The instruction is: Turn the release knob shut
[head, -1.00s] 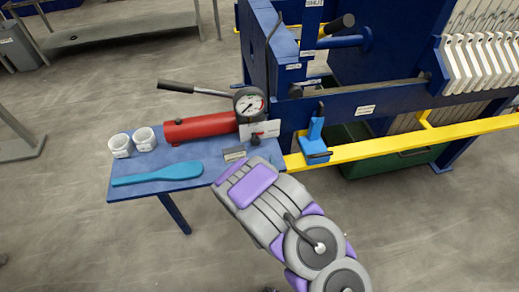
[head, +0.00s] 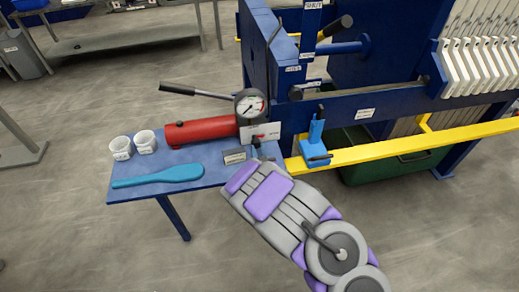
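A red hydraulic hand pump (head: 200,131) lies on the blue side table (head: 128,194). Its dark lever (head: 195,90) slants up to the left, and a round dial gauge (head: 250,105) stands at its right end. Below the gauge is a white and red labelled plate (head: 268,132). A small dark knob-like part (head: 256,140) shows by that plate; it is too small to read its setting. My grey and purple arm reaches up from the bottom right, ending just below the pump's right end. My gripper cannot be made out; the forearm appears to hide it.
Two white cups (head: 145,142) and a teal paddle (head: 158,177) lie on the table's left part. A light blue bracket (head: 315,140) stands on the yellow rail (head: 400,146) at right. The blue press frame (head: 375,106) rises behind.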

